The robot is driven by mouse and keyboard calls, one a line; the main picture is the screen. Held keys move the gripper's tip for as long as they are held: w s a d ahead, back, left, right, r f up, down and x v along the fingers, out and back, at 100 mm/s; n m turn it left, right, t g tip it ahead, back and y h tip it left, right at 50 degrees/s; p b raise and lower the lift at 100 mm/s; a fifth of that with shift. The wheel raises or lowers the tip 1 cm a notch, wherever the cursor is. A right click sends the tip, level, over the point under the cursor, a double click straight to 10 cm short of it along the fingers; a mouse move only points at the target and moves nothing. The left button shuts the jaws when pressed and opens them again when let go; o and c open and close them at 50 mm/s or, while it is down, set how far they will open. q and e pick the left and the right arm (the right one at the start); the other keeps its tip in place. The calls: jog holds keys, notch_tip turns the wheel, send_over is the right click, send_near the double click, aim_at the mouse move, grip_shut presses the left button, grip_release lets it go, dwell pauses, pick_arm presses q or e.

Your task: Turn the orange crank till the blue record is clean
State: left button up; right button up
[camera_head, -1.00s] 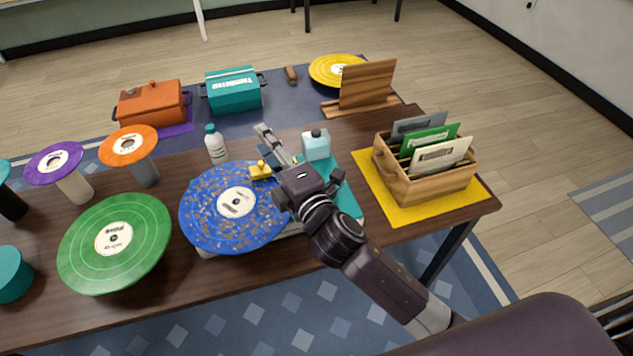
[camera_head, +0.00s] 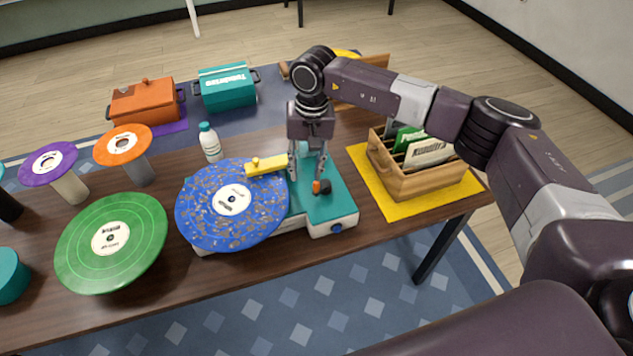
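The blue record (camera_head: 212,222) lies flat on a teal and white machine (camera_head: 336,208). Brownish specks cover much of its blue surface. A yellow bar (camera_head: 267,165) with a small knob reaches over the record's upper right edge. The orange crank (camera_head: 325,187), with dark parts beside it, stands on the machine's teal top, right of the record. My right gripper (camera_head: 306,178) points down over the teal top, just behind and left of the crank. Its fingers are apart, with nothing visible between them. My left gripper is not in view.
A green record (camera_head: 135,258) lies to the left, with purple (camera_head: 38,164) and orange (camera_head: 106,148) discs on stands behind. A white bottle (camera_head: 211,146) stands behind the blue record. A wooden sleeve crate (camera_head: 416,182) on a yellow mat (camera_head: 398,209) is at right.

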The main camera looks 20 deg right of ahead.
aim_at(316, 182)
jog(key=shift+w+d+r+h, duration=0.15)
jog(key=shift+d+h, duration=0.05)
jog(key=shift+d, duration=0.4)
jog(key=shift+w+d+r+h, duration=0.1)
jog(key=shift+d+r+h, duration=0.1)
jog(key=shift+d, duration=0.35)
jog(key=shift+d+f, duration=0.15)
jog(key=shift+d, duration=0.15)
notch_tip(316, 182, down, 6)
jog(key=shift+a+f+p, duration=0.1)
jog(key=shift+p, duration=1.15)
jog(key=shift+f, duration=0.65)
grip_shut()
